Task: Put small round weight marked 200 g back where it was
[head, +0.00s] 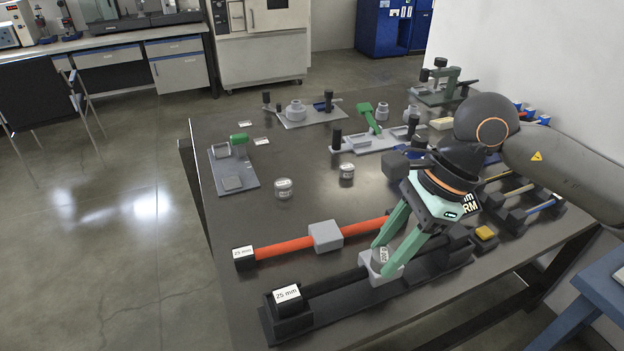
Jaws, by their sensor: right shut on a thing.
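My right gripper (386,260) reaches in from the right and points down, its green fingers shut on a small round grey weight (382,255). Two other small round weights stand on the table, one to the left (283,188) and one farther back (347,171). My left gripper is not in view.
An orange cable sample (285,247) with a grey block (326,236) lies behind the black one. Both have 25 mm labels. Several test fixtures stand along the back of the dark table (225,240). The table around the two free weights is mostly clear.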

